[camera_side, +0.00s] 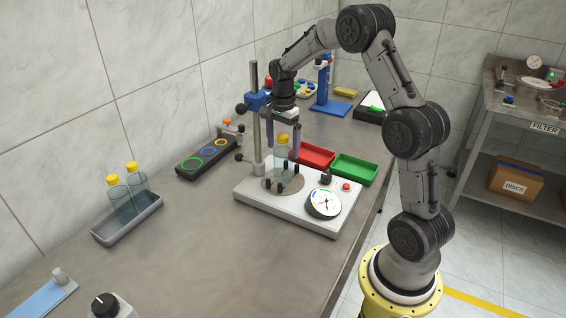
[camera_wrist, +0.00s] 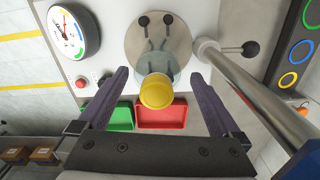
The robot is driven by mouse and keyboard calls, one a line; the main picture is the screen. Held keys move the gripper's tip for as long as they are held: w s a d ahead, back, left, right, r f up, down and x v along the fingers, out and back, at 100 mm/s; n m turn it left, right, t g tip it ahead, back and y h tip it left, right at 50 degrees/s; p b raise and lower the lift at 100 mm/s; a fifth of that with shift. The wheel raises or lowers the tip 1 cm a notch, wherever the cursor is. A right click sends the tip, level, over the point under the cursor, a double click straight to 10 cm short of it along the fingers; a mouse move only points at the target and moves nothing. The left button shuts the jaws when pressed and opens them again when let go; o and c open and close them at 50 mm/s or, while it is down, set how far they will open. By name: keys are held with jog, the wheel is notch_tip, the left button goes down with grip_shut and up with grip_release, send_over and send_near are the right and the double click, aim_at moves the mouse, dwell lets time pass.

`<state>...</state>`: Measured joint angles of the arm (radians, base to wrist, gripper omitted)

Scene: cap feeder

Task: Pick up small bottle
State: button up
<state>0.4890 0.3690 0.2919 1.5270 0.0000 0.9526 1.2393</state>
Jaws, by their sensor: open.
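A small clear bottle with a yellow cap (camera_side: 283,139) stands upright on the round plate of the white machine. In the wrist view its yellow cap (camera_wrist: 157,92) shows between my two fingers, with a gap on each side. My gripper (camera_side: 284,155) is open and points down over the machine, its fingers on either side of the bottle. The fingers (camera_wrist: 159,75) do not appear to touch it. Two similar bottles with yellow caps (camera_side: 123,190) stand in a grey tray (camera_side: 128,229) at the left. Part of the bottle's body is hidden below its cap in the wrist view.
The white machine (camera_side: 300,207) has a gauge (camera_side: 323,203), short black-knobbed pins around the bottle and a metal post (camera_side: 256,125) close at the left. Red (camera_side: 316,155) and green (camera_side: 354,169) trays lie behind it.

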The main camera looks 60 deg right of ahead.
aim_at(283, 158)
jog(key=f, duration=0.4)
jog(key=shift+s+a+f, duration=0.15)
jog(key=shift+a+f, duration=0.05)
jog(key=shift+f, duration=0.05)
grip_shut()
